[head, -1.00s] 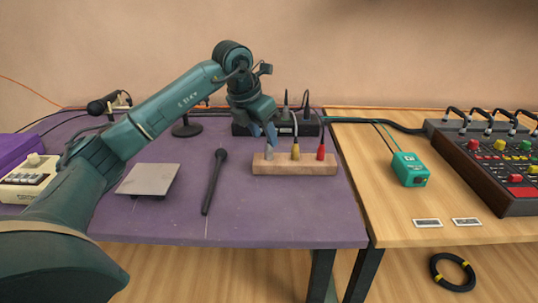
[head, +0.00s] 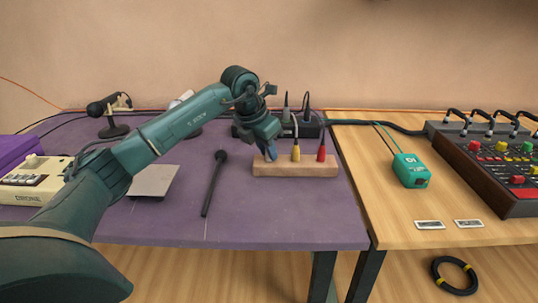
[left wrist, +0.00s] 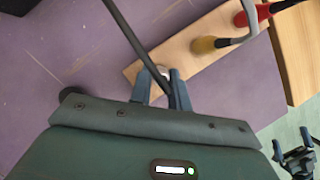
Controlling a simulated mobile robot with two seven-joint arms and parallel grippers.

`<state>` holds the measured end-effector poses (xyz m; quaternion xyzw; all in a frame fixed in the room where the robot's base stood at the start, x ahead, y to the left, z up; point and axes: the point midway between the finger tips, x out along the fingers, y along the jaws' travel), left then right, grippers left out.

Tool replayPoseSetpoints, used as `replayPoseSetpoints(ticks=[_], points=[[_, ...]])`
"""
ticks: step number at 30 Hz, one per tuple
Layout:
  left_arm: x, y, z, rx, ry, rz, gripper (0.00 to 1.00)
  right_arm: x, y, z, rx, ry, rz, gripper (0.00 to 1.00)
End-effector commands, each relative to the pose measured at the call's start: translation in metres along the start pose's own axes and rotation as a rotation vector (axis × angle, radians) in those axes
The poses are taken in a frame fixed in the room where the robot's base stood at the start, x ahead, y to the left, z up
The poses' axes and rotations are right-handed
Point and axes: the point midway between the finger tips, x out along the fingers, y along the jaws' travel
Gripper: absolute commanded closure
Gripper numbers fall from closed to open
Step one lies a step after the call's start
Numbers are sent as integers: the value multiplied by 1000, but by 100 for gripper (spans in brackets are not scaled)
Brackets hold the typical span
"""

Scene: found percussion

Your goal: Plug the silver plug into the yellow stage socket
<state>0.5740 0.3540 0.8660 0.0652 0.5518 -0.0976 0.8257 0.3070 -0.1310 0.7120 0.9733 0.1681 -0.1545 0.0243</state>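The silver plug stands in the left place of a wooden block (head: 315,170). In the left wrist view the silver plug (left wrist: 156,72) shows between the finger tips, with a dark cable running up from it. My left gripper (head: 267,151) is down at the block with its blue fingers on both sides of the plug. I cannot tell whether they press on it. A yellow plug (head: 296,153) and a red plug (head: 321,153) stand beside it in the block. My right gripper (left wrist: 292,143) shows at the lower right of the left wrist view, apart and empty. I cannot make out a yellow stage socket.
A black microphone (head: 214,180) lies left of the block, near a grey pad (head: 155,182). A black power strip (head: 310,130) with plugs stands behind. On the wooden table are a green box (head: 410,171) and a mixer (head: 495,165). The purple table's front (head: 270,215) is clear.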

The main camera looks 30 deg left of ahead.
Motion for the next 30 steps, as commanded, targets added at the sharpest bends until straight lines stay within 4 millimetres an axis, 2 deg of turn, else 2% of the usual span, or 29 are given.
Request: replayPoseSetpoints(ticks=[1,5,13,16,27,30], points=[[0,0,0,0,0,0,89,0,0,0,0,0,0,0],[0,0,0,0,0,0,100,0,0,0,0,0,0,0],[-1,0,0,0,-1,0,100,0,0,0,0,0,0,0],[-7,0,4,0,-3,0,100,-1,0,-2,2,0,0,0],[-72,0,31,1,-5,0,100,-11,5,-14,33,10,14,0],[-84,0,36,1,-3,0,100,-14,7,-19,45,21,25,0]])
